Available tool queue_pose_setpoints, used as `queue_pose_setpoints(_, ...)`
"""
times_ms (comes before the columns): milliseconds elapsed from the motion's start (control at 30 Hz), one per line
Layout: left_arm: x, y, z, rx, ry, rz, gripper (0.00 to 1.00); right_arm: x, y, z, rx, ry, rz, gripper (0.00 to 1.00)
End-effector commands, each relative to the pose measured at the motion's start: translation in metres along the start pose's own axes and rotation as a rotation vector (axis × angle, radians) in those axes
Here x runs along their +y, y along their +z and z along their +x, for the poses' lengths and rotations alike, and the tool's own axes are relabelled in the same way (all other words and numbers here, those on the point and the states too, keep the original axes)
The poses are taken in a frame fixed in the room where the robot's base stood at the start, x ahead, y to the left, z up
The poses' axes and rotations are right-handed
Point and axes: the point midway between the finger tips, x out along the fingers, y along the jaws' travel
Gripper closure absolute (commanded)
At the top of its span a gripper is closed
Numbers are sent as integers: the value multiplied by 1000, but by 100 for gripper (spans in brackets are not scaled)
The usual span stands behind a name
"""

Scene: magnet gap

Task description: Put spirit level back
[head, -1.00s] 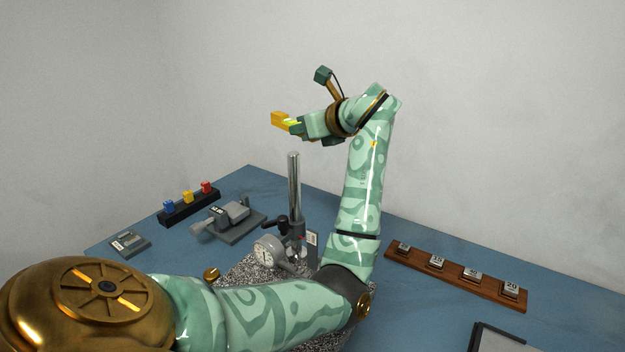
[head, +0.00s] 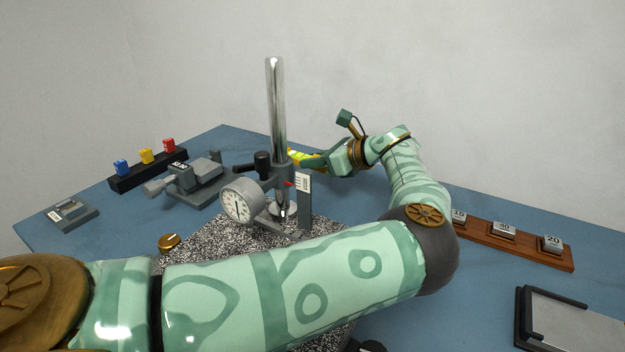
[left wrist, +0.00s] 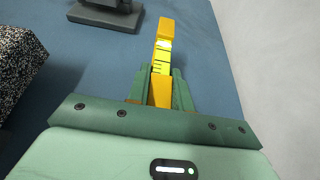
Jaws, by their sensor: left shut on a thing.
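My left gripper (head: 312,162) is shut on the spirit level, behind the chrome column as the head view looks. The spirit level (head: 295,155) is a yellow bar with a bright yellow-green vial; in the head view it is partly hidden by the column and the gripper. In the left wrist view the spirit level (left wrist: 165,32) sticks out forward from between the fingers of my left gripper (left wrist: 163,75), with the blue table below it. My right gripper is not in view.
A dial gauge (head: 240,204) on a chrome column (head: 275,110) stands on a speckled granite block (head: 215,240). Left are a grey vise-like tool (head: 190,183) and a black rack (head: 130,180) with coloured blocks. Right are a wooden weight rack (head: 520,250) and a black-edged tray (head: 570,325).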

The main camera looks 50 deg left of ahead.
Motion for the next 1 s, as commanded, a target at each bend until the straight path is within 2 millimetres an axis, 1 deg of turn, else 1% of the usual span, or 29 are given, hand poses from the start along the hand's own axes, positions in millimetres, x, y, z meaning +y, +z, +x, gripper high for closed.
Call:
queue_pose_setpoints(33,0,-10,4,-1,2,3,100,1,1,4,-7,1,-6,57)
queue_pose_setpoints(167,0,-18,8,-2,3,0,100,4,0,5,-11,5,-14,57)
queue_pose_setpoints(367,0,-47,20,-2,4,2,100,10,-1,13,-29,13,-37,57)
queue_pose_setpoints(400,0,-49,21,-1,4,0,100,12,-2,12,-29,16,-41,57)
queue_pose_setpoints(633,1,-46,20,-1,2,-2,100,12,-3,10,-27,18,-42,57)
queue_pose_setpoints(767,1,-50,22,-2,3,0,100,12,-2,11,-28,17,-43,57)
queue_pose_setpoints(800,1,-51,22,-2,4,0,76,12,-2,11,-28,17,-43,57)
queue_pose_setpoints(867,1,-50,22,-1,3,-1,59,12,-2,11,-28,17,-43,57)
queue_pose_setpoints(900,1,-50,22,-1,3,-1,56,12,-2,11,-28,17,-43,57)
queue_pose_setpoints(1000,1,-50,22,-1,4,-1,56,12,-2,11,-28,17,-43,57)
